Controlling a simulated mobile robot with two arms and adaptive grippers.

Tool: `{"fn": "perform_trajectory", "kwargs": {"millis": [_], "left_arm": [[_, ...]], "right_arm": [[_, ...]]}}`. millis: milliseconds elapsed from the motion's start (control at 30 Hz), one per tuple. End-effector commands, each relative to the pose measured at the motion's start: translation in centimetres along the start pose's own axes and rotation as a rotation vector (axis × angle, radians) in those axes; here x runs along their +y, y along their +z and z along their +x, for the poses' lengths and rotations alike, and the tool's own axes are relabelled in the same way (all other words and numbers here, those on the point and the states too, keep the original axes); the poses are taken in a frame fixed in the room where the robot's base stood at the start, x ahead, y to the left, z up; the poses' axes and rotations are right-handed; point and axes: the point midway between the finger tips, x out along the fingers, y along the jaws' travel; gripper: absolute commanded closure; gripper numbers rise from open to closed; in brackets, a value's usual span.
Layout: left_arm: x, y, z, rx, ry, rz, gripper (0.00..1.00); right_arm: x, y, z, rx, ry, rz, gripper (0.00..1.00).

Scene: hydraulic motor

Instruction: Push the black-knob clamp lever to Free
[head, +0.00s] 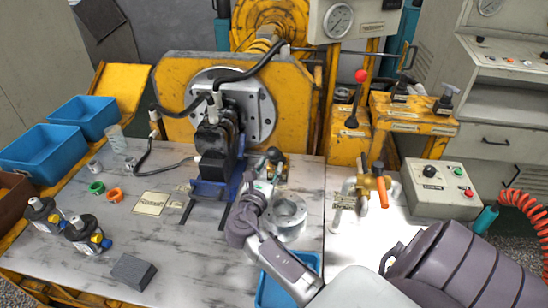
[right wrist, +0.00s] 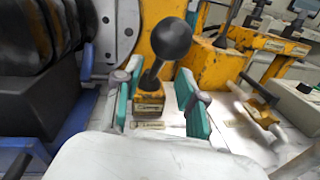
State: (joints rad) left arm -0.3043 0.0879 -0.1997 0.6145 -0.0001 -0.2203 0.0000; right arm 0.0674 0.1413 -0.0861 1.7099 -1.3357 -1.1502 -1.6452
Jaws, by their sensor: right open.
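The clamp lever with a round black knob (right wrist: 171,38) rises from a small yellow block (right wrist: 148,103) in the right wrist view. Its shaft leans toward the upper right there. In the head view the knob (head: 275,155) shows just beyond my right gripper (head: 262,182), at the right side of the black motor. In the wrist view my right gripper (right wrist: 158,100) is open, its teal-padded fingers to either side of the lever and block. I cannot tell whether a finger touches the lever. The labels on and by the block are too small to read. My left gripper is not in view.
The black motor (head: 214,145) stands left of the lever, against a yellow plate. A metal ring (head: 287,212) lies close to my right gripper. A blue bin (head: 275,292) is nearer. A valve with an orange handle (head: 382,192) and a control box (head: 440,190) stand to the right.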

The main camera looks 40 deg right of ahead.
Motion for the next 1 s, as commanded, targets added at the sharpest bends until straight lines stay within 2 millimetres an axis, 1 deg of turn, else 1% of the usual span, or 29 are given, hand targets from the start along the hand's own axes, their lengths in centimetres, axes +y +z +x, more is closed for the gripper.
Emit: {"fn": "perform_trajectory", "kwargs": {"millis": [33,100,200,300,433,633,667,800,900,1000], "left_arm": [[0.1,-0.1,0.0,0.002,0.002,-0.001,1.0],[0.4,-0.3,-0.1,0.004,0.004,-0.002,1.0],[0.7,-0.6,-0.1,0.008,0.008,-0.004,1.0],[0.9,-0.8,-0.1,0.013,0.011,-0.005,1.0],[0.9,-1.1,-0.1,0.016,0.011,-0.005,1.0],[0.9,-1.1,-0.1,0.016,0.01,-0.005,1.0],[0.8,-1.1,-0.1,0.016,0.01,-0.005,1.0],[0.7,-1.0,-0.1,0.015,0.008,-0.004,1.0],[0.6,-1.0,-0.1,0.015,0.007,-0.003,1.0],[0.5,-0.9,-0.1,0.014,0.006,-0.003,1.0]], "right_arm": [[0.0,0.1,1.0,-0.002,-0.001,-0.001,0.6],[0.0,0.1,2.1,-0.001,-0.002,0.001,0.6],[0.0,0.0,3.3,-0.001,0.0,0.001,0.6],[0.0,0.0,4.1,0.0,0.0,0.002,0.6],[0.0,0.0,4.4,0.001,0.0,0.003,0.6],[0.0,0.0,4.4,0.002,0.0,0.002,0.6],[0.0,0.0,4.4,0.001,0.0,0.002,0.61],[0.0,0.0,4.4,0.001,0.0,0.002,0.85],[0.0,0.0,4.4,0.001,0.0,0.002,1.0],[0.0,0.0,4.4,0.001,0.0,0.002,1.0]]}}
